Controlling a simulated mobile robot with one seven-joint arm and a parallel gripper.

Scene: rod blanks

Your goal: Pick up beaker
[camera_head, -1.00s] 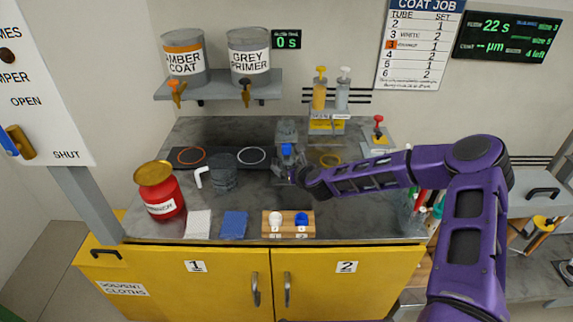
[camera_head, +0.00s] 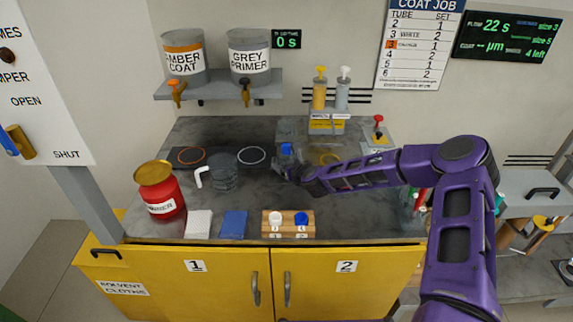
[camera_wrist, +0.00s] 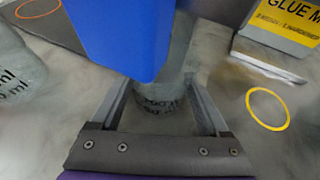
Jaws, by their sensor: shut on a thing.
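In the wrist view the big blue handle (camera_wrist: 122,35) fills the top, and the beaker's glass with dark ml markings (camera_wrist: 160,103) is between my fingers. My gripper (camera_head: 287,170) is shut on this beaker; it also shows in the wrist view (camera_wrist: 163,110). Part of the beaker is hidden behind the handle and gripper. A second clear beaker with a white handle (camera_head: 223,173) stands to the left, apart from my gripper.
A black plate with an orange and a white ring (camera_head: 191,156) lies left. A red tin (camera_head: 161,193), a white cloth (camera_head: 199,224), a blue cloth (camera_head: 234,224) and a wooden cap rack (camera_head: 263,232) line the front. Dispensers (camera_head: 319,90) stand behind a yellow ring (camera_head: 327,158).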

